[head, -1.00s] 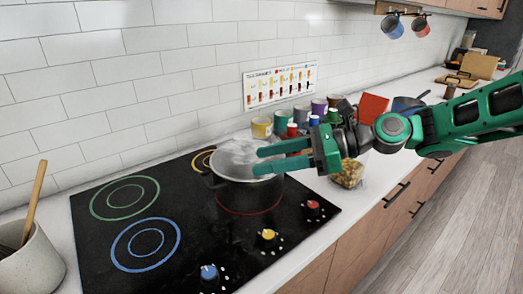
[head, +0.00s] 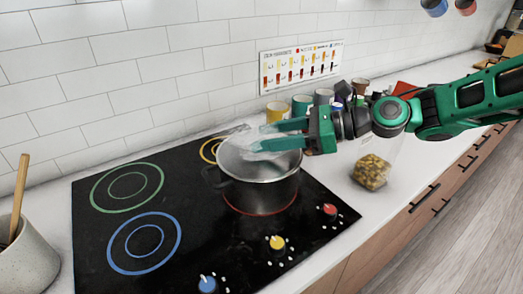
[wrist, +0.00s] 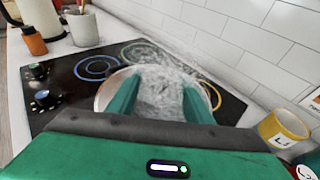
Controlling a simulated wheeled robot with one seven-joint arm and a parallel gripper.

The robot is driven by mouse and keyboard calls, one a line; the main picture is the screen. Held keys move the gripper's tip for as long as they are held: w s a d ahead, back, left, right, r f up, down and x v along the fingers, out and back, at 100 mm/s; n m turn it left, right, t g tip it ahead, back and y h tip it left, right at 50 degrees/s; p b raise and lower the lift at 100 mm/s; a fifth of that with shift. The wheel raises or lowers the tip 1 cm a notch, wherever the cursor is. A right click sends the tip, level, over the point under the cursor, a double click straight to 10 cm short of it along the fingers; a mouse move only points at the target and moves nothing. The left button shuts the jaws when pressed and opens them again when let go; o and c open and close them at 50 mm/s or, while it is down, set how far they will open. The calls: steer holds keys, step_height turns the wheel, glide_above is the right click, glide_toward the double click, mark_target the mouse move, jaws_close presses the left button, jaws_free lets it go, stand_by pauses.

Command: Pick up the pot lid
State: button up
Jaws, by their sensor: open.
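A steel pot (head: 265,192) with dark handles stands on the red-ringed burner. A pale, see-through shape, apparently the glass pot lid (head: 236,140), is at the pot's mouth. Its outline is blurred, and I cannot tell whether it sits flat on the rim or is tilted. My gripper (head: 255,138) reaches in from the right, with its green fingers apart over the pot's mouth. In the wrist view, the hazy lid area (wrist: 160,95) shows between the open fingers, and the pot's rim (wrist: 101,95) curves outside them. Contact between fingers and lid is not clear.
The black cooktop (head: 105,225) has knobs along its front edge. A utensil crock (head: 28,258) stands at the left. Several mugs, including a yellow mug (head: 277,112), line the back wall. A bag of yellow pieces (head: 371,172) lies right of the cooktop.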

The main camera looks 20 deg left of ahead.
steer(key=shift+x, duration=1.15)
jaws_close()
steer(key=shift+r, duration=0.1)
